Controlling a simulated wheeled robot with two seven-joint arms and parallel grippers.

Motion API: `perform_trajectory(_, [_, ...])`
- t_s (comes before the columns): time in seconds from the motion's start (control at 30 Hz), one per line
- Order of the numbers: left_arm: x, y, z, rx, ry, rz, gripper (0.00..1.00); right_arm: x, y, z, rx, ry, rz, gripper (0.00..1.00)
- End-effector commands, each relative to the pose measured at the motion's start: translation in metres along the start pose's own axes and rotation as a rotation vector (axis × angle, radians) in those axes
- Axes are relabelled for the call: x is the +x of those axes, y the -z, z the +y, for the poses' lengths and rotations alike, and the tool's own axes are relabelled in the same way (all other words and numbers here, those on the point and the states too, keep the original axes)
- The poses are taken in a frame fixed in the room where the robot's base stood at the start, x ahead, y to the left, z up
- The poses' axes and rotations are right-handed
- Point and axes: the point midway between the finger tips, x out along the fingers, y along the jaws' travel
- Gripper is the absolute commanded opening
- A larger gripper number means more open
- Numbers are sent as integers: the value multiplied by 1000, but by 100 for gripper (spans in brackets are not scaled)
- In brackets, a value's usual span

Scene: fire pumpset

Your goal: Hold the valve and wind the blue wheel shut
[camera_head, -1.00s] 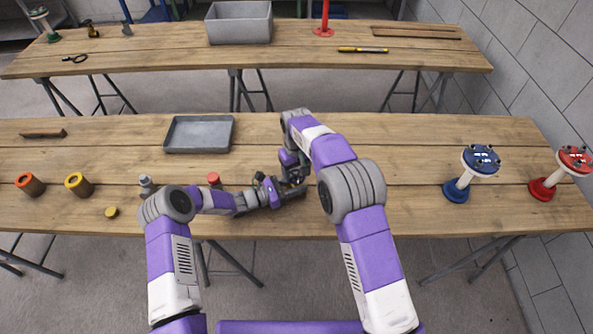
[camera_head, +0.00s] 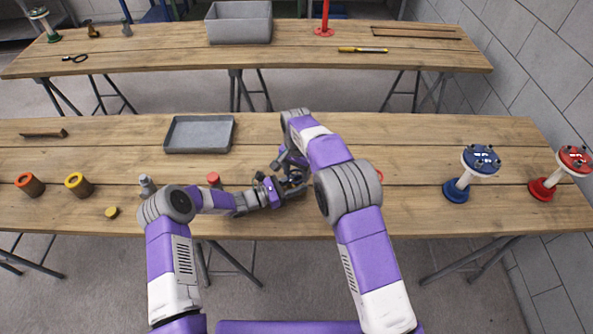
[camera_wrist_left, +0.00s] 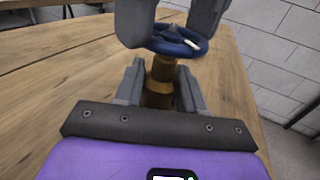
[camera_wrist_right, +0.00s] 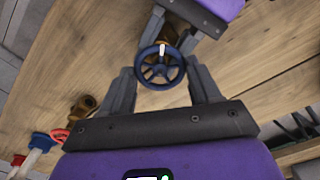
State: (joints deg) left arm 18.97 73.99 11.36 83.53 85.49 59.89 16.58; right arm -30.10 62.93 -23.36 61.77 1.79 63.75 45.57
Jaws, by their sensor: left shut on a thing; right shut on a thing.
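The valve has a brass body (camera_wrist_left: 160,82) and a blue handwheel (camera_wrist_right: 161,67) with spokes and one pale mark at its upper rim in the right wrist view. My left gripper (camera_wrist_left: 160,85) is shut on the brass body, one finger on each side. My right gripper (camera_wrist_right: 163,88) is shut on the blue wheel, with its fingers at opposite sides of the rim; they also reach down to the wheel (camera_wrist_left: 180,42) in the left wrist view. In the head view both grippers meet above the table's front part, and they mostly hide the valve.
A second brass fitting (camera_wrist_right: 84,104) with a red wheel (camera_wrist_right: 59,136) lies on the table, mostly behind my right arm in the head view. A grey tray (camera_head: 168,148), a red-topped piece (camera_head: 213,180) and blue (camera_head: 456,191) and red (camera_head: 542,190) stands surround the work. The table's middle right is clear.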

Motion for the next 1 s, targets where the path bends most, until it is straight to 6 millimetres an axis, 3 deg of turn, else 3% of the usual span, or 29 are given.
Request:
perform_trajectory(0.6, [0, 0, 0, 0, -1, 1, 0, -1, 0, -1, 549, 1, 0, 32])
perform_trajectory(1.0, [0, 0, 0, 0, -1, 1, 0, -1, 0, -1, 730, 2, 0, 32])
